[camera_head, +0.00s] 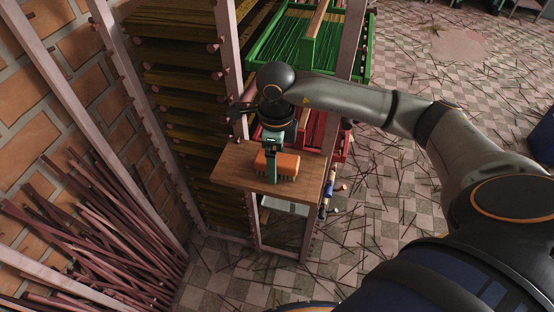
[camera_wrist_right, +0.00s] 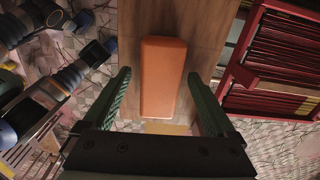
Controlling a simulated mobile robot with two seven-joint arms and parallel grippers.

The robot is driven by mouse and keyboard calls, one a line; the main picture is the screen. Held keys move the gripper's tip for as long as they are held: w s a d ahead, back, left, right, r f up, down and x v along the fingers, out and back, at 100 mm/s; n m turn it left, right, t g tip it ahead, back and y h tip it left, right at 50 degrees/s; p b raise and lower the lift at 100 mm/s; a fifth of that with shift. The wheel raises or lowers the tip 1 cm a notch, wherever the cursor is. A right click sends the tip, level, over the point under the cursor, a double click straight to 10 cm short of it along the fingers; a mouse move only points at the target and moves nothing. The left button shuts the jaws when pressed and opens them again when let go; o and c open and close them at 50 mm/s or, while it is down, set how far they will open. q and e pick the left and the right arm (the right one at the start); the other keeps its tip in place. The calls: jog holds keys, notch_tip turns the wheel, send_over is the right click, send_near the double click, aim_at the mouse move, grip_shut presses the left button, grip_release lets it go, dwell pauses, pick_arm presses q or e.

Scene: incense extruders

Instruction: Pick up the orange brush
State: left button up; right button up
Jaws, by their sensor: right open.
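The orange brush (camera_head: 280,165) lies on a small wooden shelf board (camera_head: 239,176) in the head view, its bristles showing along its lower edge. In the right wrist view the orange brush (camera_wrist_right: 162,76) lies lengthwise between the two green fingers. My right gripper (camera_head: 271,172) is over the brush in the head view and covers part of it. In the right wrist view my right gripper (camera_wrist_right: 160,92) is open, with a gap between the brush and the finger on each side. I cannot tell exactly how far down the fingertips reach. My left gripper is not in view.
A rack with pale posts (camera_head: 230,60) stands behind the board. A green tray (camera_head: 358,45) and a red tray (camera_wrist_right: 262,70) of sticks are close by. Tools with blue parts (camera_wrist_right: 60,80) are beside the board. Sticks litter the checkered floor (camera_head: 400,200).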

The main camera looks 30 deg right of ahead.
aim_at(279, 158)
jog(key=shift+c, duration=0.3)
grip_shut()
dwell(0.5)
jog(key=shift+r, duration=0.25)
jog(key=r, duration=0.3)
jog(key=shift+s+d+r, duration=0.15)
jog(key=shift+s+d, duration=0.05)
jog(key=s+r, duration=0.1)
jog(key=s+d+r, duration=0.2)
jog(key=shift+r+b, duration=0.3)
jog(key=shift+r, duration=0.1)
jog(key=s+d+r+b, duration=0.1)
jog(key=s+d+r, duration=0.4)
jog(key=s, duration=0.3)
jog(key=shift+s+r+b, duration=0.15)
jog(key=shift+s+b, duration=0.1)
jog(key=shift+b, duration=0.15)
